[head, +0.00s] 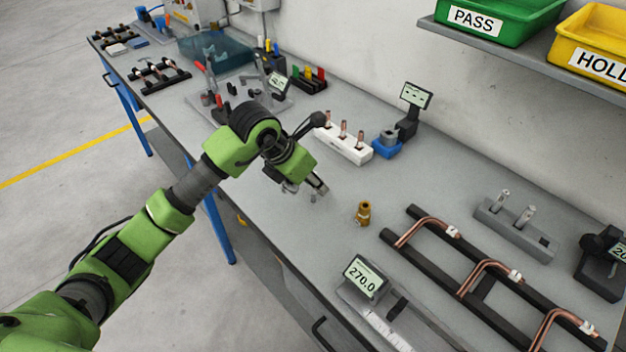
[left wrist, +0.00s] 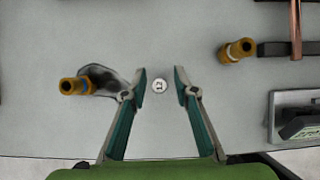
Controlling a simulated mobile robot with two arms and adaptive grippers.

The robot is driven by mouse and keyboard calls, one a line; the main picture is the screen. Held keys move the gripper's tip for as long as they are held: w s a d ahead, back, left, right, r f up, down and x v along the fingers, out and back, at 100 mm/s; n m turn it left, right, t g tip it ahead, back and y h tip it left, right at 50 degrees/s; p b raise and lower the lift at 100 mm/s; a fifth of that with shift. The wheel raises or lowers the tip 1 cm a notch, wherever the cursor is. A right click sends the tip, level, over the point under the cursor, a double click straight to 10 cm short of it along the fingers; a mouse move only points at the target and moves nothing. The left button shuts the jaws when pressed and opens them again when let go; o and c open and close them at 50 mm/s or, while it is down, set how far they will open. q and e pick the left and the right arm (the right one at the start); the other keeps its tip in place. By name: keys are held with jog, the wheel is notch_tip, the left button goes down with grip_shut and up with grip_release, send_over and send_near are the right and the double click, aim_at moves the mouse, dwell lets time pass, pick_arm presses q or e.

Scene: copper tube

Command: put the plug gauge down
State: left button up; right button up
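The plug gauge (left wrist: 160,86) shows end-on in the left wrist view as a small round grey face marked 12. It sits between the fingertips of my left gripper (left wrist: 159,84), with a gap on each side, so the fingers are open and not touching it. In the head view my left gripper (head: 306,189) is low over the middle of the table, and a small grey piece, apparently the gauge (head: 313,198), shows just below it. Whether its lower end rests on the table is hard to see. My right gripper is not in view.
A brass fitting (head: 363,213) stands right of the gripper; another brass fitting (left wrist: 75,87) is at left in the wrist view. A grey block (head: 515,232) holds two pins. Black rails (head: 470,290) with copper tubes and a 270.0 display (head: 365,277) are nearby.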

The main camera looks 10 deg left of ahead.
pick_arm(q)
jog(key=shift+r, duration=0.2)
jog(key=shift+a+r, duration=0.1)
jog(key=shift+r, duration=0.15)
jog(key=b+v, duration=0.2)
jog(key=v, duration=0.9)
jog(key=shift+s+r, duration=0.15)
jog(key=shift+r, duration=0.05)
